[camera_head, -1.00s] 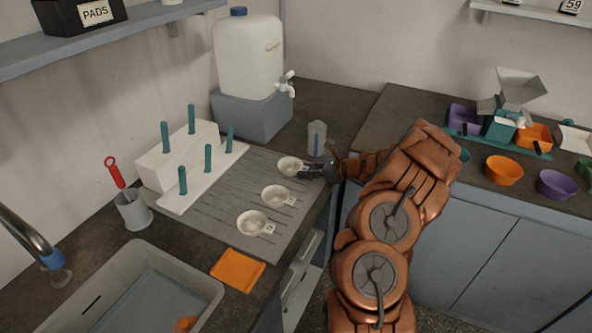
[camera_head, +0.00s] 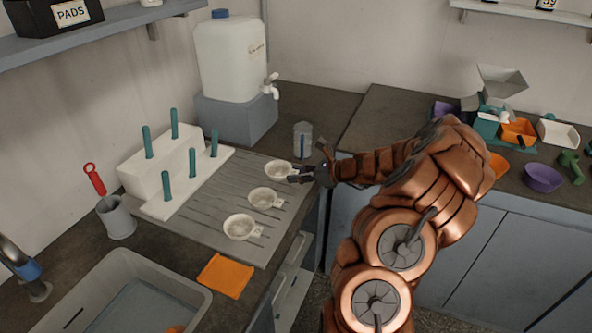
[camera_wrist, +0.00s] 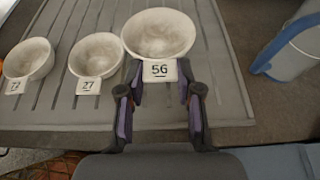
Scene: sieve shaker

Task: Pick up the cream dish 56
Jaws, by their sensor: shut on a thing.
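The cream dish 56 (camera_wrist: 158,36) is a round bowl with a flat tab marked 56 in the wrist view. In the head view, dish 56 (camera_head: 277,169) is the farthest of three cream dishes on the grey drainboard (camera_head: 272,238). My gripper (camera_wrist: 160,90) has its fingers on either side of the tab and is shut on it. In the head view my gripper (camera_head: 296,176) reaches the dish from the right. The dish looks level, on or just above the board; I cannot tell which.
Dish 27 (camera_wrist: 96,55) and another cream dish (camera_wrist: 29,58) stand in a row to the left. A clear beaker (camera_head: 303,140) stands just behind. A white rack with teal pegs (camera_head: 190,190) is at the left. An orange cloth (camera_head: 225,275) lies near the sink.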

